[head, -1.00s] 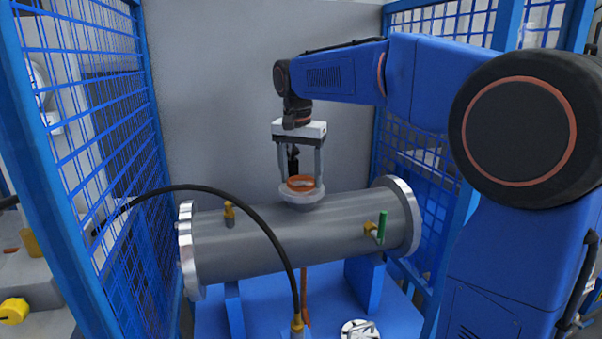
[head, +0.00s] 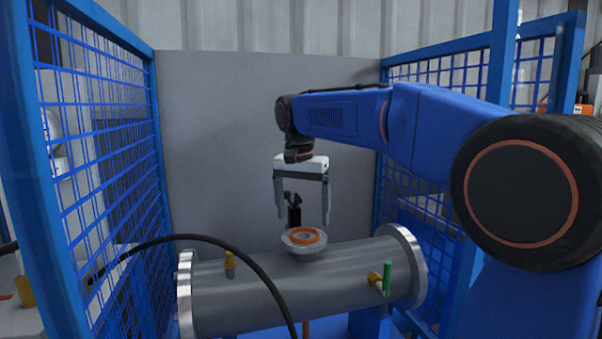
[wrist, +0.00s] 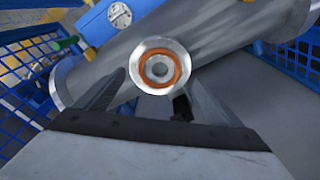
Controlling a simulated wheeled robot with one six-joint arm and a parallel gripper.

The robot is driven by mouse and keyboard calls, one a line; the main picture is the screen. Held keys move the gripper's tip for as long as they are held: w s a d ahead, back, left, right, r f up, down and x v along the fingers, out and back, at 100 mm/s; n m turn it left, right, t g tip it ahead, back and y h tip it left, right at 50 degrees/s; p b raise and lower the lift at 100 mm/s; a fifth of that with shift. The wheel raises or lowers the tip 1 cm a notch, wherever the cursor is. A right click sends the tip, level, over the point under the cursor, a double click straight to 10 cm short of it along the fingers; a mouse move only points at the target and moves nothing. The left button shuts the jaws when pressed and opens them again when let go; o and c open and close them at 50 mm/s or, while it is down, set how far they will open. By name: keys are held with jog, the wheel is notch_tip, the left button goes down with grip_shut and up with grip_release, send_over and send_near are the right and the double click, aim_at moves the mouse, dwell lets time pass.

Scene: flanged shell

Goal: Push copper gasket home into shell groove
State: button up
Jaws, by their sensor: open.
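The copper gasket (head: 305,235) is an orange ring lying on the round flange (head: 289,242) on top of the grey cylindrical shell (head: 255,292). In the wrist view the gasket (wrist: 176,69) looks roughly centred on the flange face, around the bore. I cannot tell whether it is fully seated in the groove. My gripper (head: 304,221) is open and empty, with its fingers pointing down just above and behind the flange. In the wrist view its fingers (wrist: 160,92) are spread wide on both sides below the flange.
A black hose (head: 215,245) arches in front of the shell's left half. A brass fitting (head: 230,263) and a green-handled valve (head: 386,278) stick out of the shell. Blue mesh fences (head: 100,150) stand on both sides, with a grey panel (head: 220,130) behind.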

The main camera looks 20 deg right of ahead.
notch_tip(320, 180, up, 13)
jog(key=s+a, duration=0.1)
jog(key=shift+s, duration=0.15)
dwell(0.3)
